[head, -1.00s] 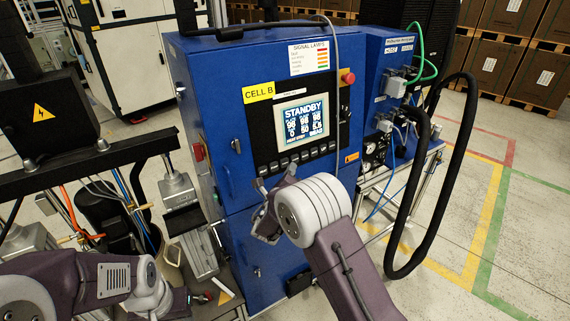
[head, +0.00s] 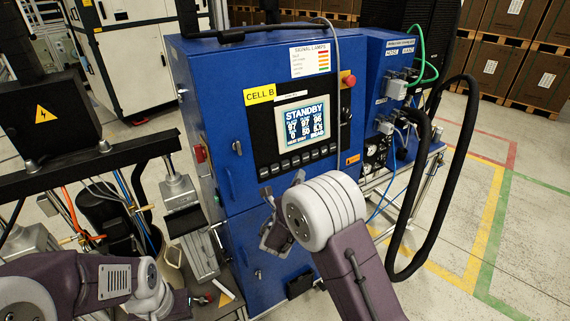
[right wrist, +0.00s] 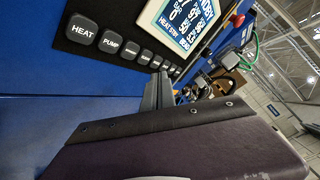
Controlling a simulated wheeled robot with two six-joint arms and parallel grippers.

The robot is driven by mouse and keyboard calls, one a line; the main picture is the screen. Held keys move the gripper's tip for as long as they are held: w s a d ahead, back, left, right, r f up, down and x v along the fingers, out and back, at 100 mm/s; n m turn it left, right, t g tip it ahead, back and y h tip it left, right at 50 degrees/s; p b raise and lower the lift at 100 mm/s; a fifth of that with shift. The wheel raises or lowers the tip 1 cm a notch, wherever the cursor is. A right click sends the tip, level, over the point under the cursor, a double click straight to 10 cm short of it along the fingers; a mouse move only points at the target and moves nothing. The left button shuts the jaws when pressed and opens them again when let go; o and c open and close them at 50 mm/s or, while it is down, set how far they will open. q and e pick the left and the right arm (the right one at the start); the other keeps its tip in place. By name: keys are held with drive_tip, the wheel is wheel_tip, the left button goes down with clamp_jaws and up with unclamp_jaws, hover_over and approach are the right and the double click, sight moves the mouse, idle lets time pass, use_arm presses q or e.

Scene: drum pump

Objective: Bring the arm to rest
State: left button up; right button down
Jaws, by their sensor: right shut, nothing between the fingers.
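My right arm comes in from the lower right in the head view. Its gripper (head: 270,196) is in front of the blue cabinet (head: 245,210), below the button row (head: 298,160); its wrist partly hides it. The gripper is shut and empty. In the right wrist view its fingers (right wrist: 160,92) show beside the row of black buttons (right wrist: 112,42), with HEAT and PUMP readable. I cannot tell the exact gap to the panel. The screen (head: 303,122) reads STANDBY. My left arm lies at the lower left, its gripper (head: 190,302) low and its jaws unclear.
A red stop button (head: 348,79) is on the cabinet's upper right. A thick black hose (head: 462,150) loops at the right. A dark beam (head: 90,163) and a box with a warning sign (head: 42,115) stand left. Floor at the right is open.

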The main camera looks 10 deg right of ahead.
drive_tip(key=s+d+r+m+g+h, duration=0.2)
drive_tip(key=d+r+m, duration=0.1)
drive_tip(key=d, duration=0.3)
drive_tip(key=s+d+r+m+g+h, duration=0.1)
drive_tip(key=s+d+r+m+h, duration=0.15)
drive_tip(key=d, duration=0.25)
drive_tip(key=s+d+f+m+g, duration=0.2)
drive_tip(key=s+d+m+g, duration=0.2)
drive_tip(key=s+m, duration=0.15)
drive_tip(key=s+d+f+m+g, duration=0.3)
drive_tip(key=s+d+m, duration=0.1)
drive_tip(key=s, duration=0.3)
drive_tip(key=s+a+f+m+g+y, duration=0.3)
drive_tip(key=s+a+f+m+y, duration=0.15)
drive_tip(key=s+m, duration=0.25)
drive_tip(key=s+a+f+m+g+y, duration=0.3)
drive_tip(key=s+a+f+m, duration=0.1)
drive_tip(key=s+f+m, duration=0.3)
drive_tip(key=a+f+m+t+y, duration=0.1)
drive_tip(key=a+m+y, duration=0.3)
drive_tip(key=a+m, duration=0.6)
drive_tip(key=w+m, duration=0.1)
drive_tip(key=m, duration=0.2)
drive_tip(key=shift+f+m+t+y, duration=0.15)
drive_tip(key=shift+m+t+y, duration=0.15)
drive_tip(key=shift+y, duration=0.1)
